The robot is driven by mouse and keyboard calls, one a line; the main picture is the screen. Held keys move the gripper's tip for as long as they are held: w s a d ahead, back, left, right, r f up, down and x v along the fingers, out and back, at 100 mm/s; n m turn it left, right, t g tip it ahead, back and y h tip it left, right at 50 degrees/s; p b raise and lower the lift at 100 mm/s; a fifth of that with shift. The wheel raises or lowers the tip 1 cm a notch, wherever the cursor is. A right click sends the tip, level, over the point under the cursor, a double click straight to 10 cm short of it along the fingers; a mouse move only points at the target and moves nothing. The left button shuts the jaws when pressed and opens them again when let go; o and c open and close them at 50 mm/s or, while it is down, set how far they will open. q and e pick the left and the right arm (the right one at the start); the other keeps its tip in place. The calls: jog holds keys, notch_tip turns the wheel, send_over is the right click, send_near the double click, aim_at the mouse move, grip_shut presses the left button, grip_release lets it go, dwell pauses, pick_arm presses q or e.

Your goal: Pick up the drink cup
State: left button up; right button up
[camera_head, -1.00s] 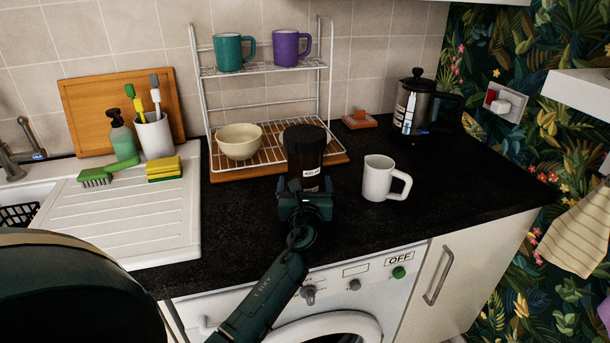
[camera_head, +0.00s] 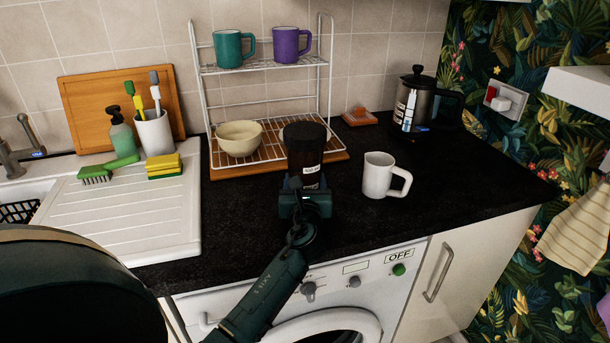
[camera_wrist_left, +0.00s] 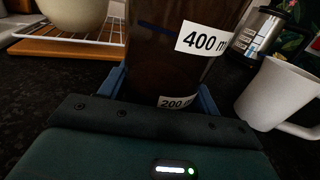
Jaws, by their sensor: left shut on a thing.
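The drink cup (camera_head: 304,155) is tall, dark and upright, with white volume labels; "400 m" and "200" show on it in the left wrist view (camera_wrist_left: 170,55). It is at the front of the black counter, just before the drying rack. My left gripper (camera_head: 304,187) is shut on the lower part of the cup, with its blue fingers (camera_wrist_left: 160,88) on either side. The gripper hides the cup's base, so I cannot tell whether it touches the counter. My right gripper is not in view.
A white mug (camera_head: 379,176) stands close right of the cup. The wire rack (camera_head: 268,155) with a cream bowl (camera_head: 239,139) is behind and left. A French press (camera_head: 414,105) stands at the back right. The counter (camera_head: 470,180) right of the mug is clear.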

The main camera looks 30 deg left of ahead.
aim_at(305, 170)
pick_arm(q)
notch_tip(305, 170, up, 10)
jog(key=p, duration=0.2)
jog(key=shift+r+p, duration=0.1)
jog(key=shift+p, duration=0.3)
jog(key=o, duration=0.5)
jog(key=c, duration=0.6)
